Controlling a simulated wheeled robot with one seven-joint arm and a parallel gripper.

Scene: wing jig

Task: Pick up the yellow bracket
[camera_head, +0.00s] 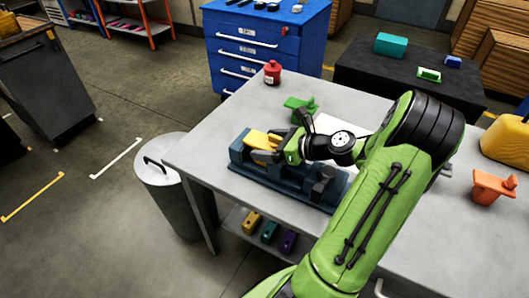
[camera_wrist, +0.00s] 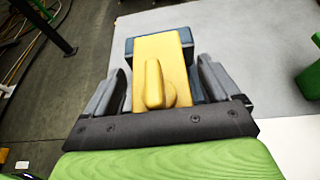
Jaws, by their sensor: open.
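The yellow bracket (camera_head: 261,140) sits on a blue vise-like fixture (camera_head: 236,158) on the grey workbench. In the head view my gripper (camera_head: 287,148) is at the bracket's right end, and my wrist hides part of the fixture.
A green bracket (camera_head: 301,108) stands close behind my gripper on the workbench (camera_head: 235,100). A red canister (camera_head: 272,73) is at the back corner. An orange bracket (camera_head: 492,188) and a yellow case (camera_head: 507,143) lie right. A grey bin (camera_head: 164,175) stands by the left edge.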

